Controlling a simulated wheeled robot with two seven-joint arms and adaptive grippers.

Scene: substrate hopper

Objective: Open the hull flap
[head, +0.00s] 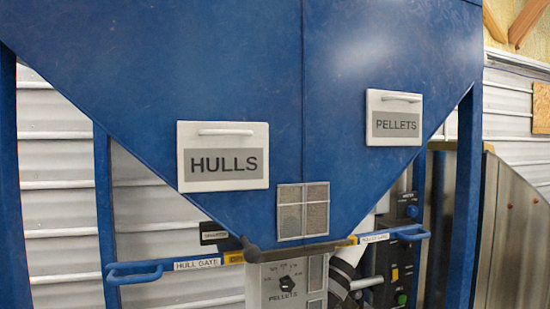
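The hull flap (223,184) is a white panel with a grey HULLS label, on the left sloping face of the blue hopper (240,70). A white bar handle (226,132) runs along its top edge. The flap appears to lie flat against the hopper, closed. Neither of my grippers shows in the head view.
A similar white PELLETS flap (394,117) is on the right face. Blue handles marked HULL GATE (135,273) and a matching one at right (408,233) stick out below. A grey PELLETS dial box (285,284) and a black control panel (402,262) stand under the hopper.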

